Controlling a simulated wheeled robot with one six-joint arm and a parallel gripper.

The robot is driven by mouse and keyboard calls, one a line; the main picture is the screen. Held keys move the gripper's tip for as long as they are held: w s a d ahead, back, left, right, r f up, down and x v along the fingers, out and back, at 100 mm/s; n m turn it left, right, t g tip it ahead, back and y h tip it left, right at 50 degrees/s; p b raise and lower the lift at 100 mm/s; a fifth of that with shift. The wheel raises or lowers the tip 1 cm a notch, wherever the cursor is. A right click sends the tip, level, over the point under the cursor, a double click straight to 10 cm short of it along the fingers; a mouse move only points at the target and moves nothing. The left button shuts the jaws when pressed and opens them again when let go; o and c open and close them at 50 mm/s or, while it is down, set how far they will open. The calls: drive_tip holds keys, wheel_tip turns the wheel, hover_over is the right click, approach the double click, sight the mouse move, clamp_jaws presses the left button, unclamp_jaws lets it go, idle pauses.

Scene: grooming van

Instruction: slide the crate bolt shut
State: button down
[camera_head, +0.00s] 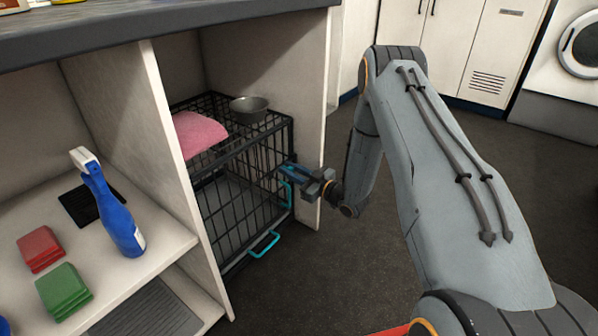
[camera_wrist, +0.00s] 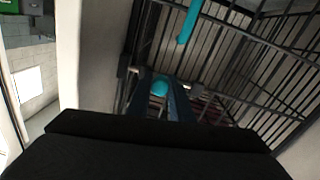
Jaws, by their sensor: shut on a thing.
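The black wire crate (camera_head: 238,212) stands in the lower compartment under the counter, its barred front facing me. A teal bolt handle (camera_head: 289,194) is at the right edge of the crate front. My gripper (camera_head: 290,171) reaches in from the right at that edge, at the bolt's upper part. In the wrist view, my gripper's fingers (camera_wrist: 160,92) are closed around a round teal knob (camera_wrist: 160,87), in front of the bars. A longer teal bar (camera_wrist: 188,22) shows above it. Whether the bolt is fully in its catch is hidden.
A second teal handle (camera_head: 264,245) sticks out low on the crate front. A pink towel (camera_head: 197,134) and a metal bowl (camera_head: 249,109) rest on the crate top. The white cabinet panel (camera_head: 318,130) stands close on the right. Dark floor is clear in front.

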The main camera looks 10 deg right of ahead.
drive_tip(key=c, duration=1.6)
unclamp_jaws()
drive_tip(key=shift+w+d, duration=0.15)
drive_tip(key=shift+d, duration=0.1)
drive_tip(key=p+v, duration=0.3)
drive_tip(key=v, duration=0.4)
drive_tip(key=shift+s+d, duration=0.1)
drive_tip(key=shift+s, duration=0.3)
